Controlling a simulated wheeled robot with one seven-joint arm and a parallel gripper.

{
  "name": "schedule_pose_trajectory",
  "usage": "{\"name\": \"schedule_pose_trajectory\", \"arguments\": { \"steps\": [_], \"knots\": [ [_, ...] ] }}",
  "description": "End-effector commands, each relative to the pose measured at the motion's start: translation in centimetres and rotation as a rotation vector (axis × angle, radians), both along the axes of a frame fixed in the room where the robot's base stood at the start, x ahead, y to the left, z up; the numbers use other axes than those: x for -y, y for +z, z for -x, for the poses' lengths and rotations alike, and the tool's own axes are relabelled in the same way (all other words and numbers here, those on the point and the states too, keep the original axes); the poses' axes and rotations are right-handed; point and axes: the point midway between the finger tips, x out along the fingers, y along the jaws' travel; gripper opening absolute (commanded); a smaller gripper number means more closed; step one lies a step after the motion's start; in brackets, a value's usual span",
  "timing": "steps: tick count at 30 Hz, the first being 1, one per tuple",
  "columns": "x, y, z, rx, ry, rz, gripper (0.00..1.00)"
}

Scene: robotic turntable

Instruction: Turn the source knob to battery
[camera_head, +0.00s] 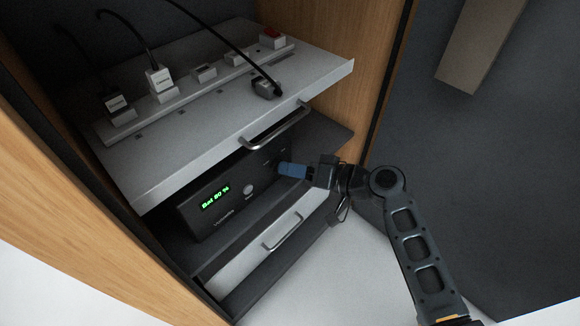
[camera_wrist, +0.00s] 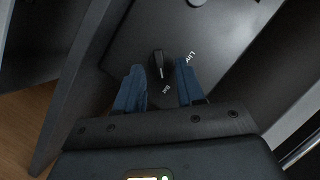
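The source knob (camera_wrist: 158,62) is a small black lever on the dark front panel of the power unit (camera_head: 232,190). In the wrist view its long shape lies roughly upright, with the label "Bat" below it and a "Lin…" label to its right. My gripper (camera_wrist: 160,72) is open, with its blue fingers on either side of the knob and gaps showing on both sides. I cannot tell how deep the fingertips reach. In the head view my gripper (camera_head: 283,168) is at the panel's right end and the knob cannot be made out.
The unit's display (camera_head: 215,197) reads "Bat 80 %" in green, with a round button (camera_head: 248,190) beside it. A grey shelf (camera_head: 200,135) with plugs and a handle (camera_head: 275,128) overhangs the unit. A drawer (camera_head: 270,250) lies below. Wooden cabinet walls (camera_head: 335,125) flank it.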

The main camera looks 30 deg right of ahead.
Motion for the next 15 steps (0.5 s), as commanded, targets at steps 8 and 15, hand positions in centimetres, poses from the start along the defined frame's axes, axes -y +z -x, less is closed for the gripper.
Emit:
{"name": "schedule_pose_trajectory", "arguments": {
  "steps": [8,15],
  "knots": [
    [2.6,1.4,3.7,-0.001,-0.003,0.001,0.38],
    [3.5,1.7,5.1,-0.001,-0.001,0.001,0.38]
  ]
}}
